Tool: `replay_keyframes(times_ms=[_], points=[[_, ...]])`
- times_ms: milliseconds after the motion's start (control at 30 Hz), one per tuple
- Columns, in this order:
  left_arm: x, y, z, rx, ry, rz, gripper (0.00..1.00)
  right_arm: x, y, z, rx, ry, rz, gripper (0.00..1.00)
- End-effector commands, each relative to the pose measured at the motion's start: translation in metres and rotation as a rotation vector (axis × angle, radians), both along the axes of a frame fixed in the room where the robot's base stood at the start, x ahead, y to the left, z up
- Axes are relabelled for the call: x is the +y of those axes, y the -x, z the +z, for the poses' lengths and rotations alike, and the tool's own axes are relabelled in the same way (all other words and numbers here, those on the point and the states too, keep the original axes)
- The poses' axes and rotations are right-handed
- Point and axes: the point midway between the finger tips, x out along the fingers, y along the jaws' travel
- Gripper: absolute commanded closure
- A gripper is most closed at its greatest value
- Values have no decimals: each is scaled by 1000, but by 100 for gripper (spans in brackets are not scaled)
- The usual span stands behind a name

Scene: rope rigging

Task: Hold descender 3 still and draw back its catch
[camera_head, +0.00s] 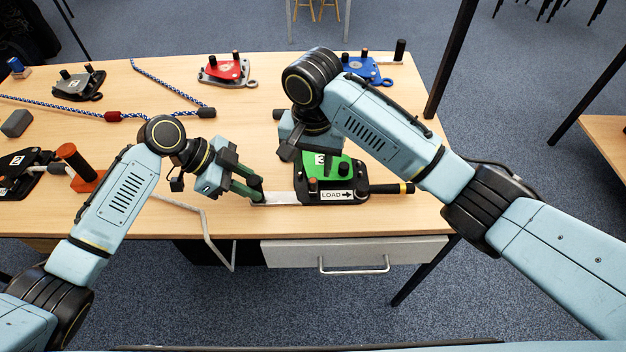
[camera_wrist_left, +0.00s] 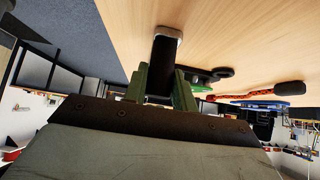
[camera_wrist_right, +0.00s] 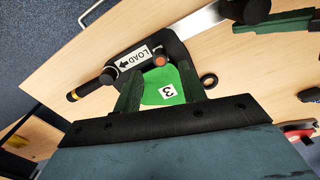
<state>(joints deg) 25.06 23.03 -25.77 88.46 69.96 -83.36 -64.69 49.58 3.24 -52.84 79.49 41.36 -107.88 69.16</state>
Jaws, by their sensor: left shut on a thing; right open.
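Descender 3 (camera_head: 345,172) lies on the table's front part, a green plate with a "3" label on a black body. A LOAD label (camera_wrist_right: 135,60) and an orange-topped pin (camera_wrist_right: 159,60) show in the right wrist view. A silver bar (camera_head: 283,199) runs left from it to a dark grip (camera_wrist_left: 163,65). My left gripper (camera_head: 255,190) is shut on that grip. My right gripper (camera_wrist_right: 158,75) is open over the descender's back part, its fingers apart and empty. I cannot tell which part is the catch; my right arm hides some of the descender.
A black handle with a yellow band (camera_head: 392,188) sticks out right of descender 3. Red (camera_head: 225,70), blue (camera_head: 370,70) and dark (camera_head: 78,84) devices stand at the back. A blue-white rope (camera_head: 60,105) lies left. A drawer (camera_head: 345,252) is below the table edge.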

Motion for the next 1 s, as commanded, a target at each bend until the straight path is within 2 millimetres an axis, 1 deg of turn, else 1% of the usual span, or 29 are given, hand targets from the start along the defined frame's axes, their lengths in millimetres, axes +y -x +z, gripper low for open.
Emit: replay_keyframes(times_ms=[33,100,200,300,500,733,767,1000], points=[[0,0,0,0,-1,0,100,-1,0,-12,3,3,-1,59],[0,0,0,0,-1,0,100,-1,0,-25,3,2,-2,59],[0,0,0,0,-1,0,100,-1,0,-42,2,1,-1,59],[0,0,0,0,-1,0,100,0,0,-54,1,1,0,59],[0,0,0,0,-1,0,100,0,0,-65,-1,-1,0,59],[0,0,0,0,-1,0,100,0,0,-65,-1,-1,0,59],[0,0,0,0,-1,0,100,0,0,-65,-1,-1,0,60],[0,0,0,0,-1,0,100,0,0,-65,-1,-2,0,92]])
